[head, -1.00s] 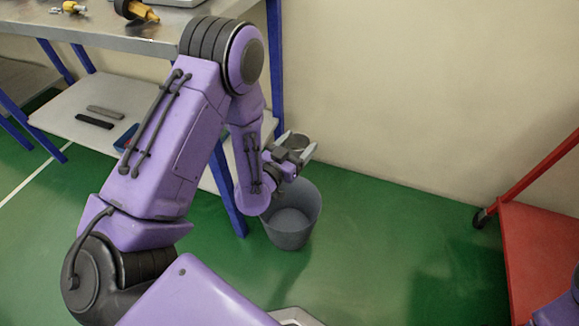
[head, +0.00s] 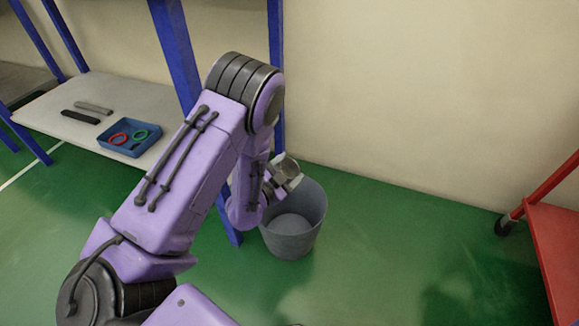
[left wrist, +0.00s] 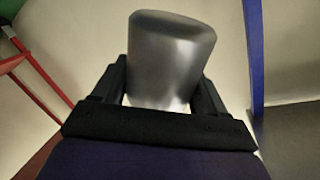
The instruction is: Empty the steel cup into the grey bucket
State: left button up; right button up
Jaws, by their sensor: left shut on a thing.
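The steel cup (head: 288,166) is held above the back rim of the grey bucket (head: 291,238), near the wall. My left gripper (head: 282,182) is shut on the cup; in the left wrist view the metal cup (left wrist: 168,62) sits between the two dark fingers (left wrist: 160,97) and leans slightly. My right gripper is not in view.
A workbench with blue legs (head: 178,55) stands left of the bucket. Its lower shelf (head: 50,100) holds a blue tray (head: 130,148) with red and green rings, and two dark bars. A red cart (head: 555,245) is at the right. The floor between is clear.

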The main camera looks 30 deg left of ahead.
pick_arm(q)
notch_tip(320, 180, down, 4)
jog(key=m+b, duration=0.1)
jog(key=m, duration=0.1)
jog(key=m+y+b, duration=0.1)
jog(key=m, duration=0.1)
jog(key=shift+a+r+g, duration=0.15)
jog(key=shift+g, duration=0.25)
jog(key=shift+r+m+y+p, duration=0.35)
jog(key=shift+m+y, duration=0.15)
jog(key=shift+m, duration=0.4)
jog(key=shift+m+g+p, duration=0.3)
jog(key=shift+m+p, duration=0.05)
jog(key=shift+m, duration=0.35)
jog(key=shift+r+m+y, duration=0.15)
jog(key=shift+m+y, duration=0.45)
jog(key=shift+m, duration=0.1)
jog(key=shift+s+a+m+y, duration=0.1)
jog(key=shift+m+y, duration=0.3)
jog(key=shift+m, duration=0.4)
dwell(0.4)
